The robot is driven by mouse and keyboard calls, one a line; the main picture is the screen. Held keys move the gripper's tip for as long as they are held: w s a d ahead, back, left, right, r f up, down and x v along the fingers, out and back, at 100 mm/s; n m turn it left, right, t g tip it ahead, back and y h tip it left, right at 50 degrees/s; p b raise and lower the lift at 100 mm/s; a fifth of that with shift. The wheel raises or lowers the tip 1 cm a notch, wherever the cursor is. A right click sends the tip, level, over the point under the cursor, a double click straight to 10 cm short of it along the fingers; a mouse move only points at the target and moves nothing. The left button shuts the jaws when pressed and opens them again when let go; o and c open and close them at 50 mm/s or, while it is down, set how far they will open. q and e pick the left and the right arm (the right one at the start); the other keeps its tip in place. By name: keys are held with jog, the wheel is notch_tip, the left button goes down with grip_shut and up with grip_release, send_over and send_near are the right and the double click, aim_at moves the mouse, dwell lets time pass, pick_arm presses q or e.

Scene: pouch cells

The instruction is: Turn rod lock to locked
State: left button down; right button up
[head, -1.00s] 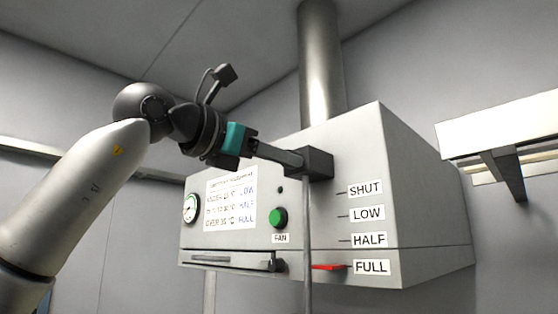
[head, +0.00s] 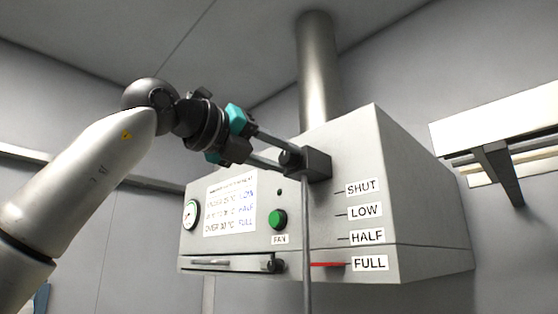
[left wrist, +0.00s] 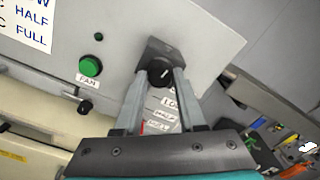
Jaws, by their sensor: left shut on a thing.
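The rod lock is a dark block (head: 316,163) with a round black knob (head: 291,158) on the upper front of the grey hood, with a thin vertical rod (head: 307,240) below it. My left gripper (head: 284,155) reaches it from the left, its two fingers shut on the knob. The left wrist view shows the knob (left wrist: 159,72) between the fingertips (left wrist: 163,75), with a pale mark on its face. I cannot read a lock position from it. A red pointer (head: 327,264) is level with the FULL label (head: 370,263). My right gripper is not in view.
The hood front (head: 240,245) carries a green FAN button (head: 278,219), a round gauge (head: 190,214), a printed notice (head: 230,203) and a handle bar (head: 230,263). SHUT, LOW and HALF labels are above FULL. A wall shelf (head: 500,135) is at the right.

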pick_arm(q)
jog(key=shift+n+b, duration=0.3)
jog(key=shift+n, duration=0.8)
jog(key=shift+c, duration=2.4)
grip_release()
jog(key=b+v, duration=0.4)
jog(key=v, duration=1.1)
jog(key=shift+a, duration=0.1)
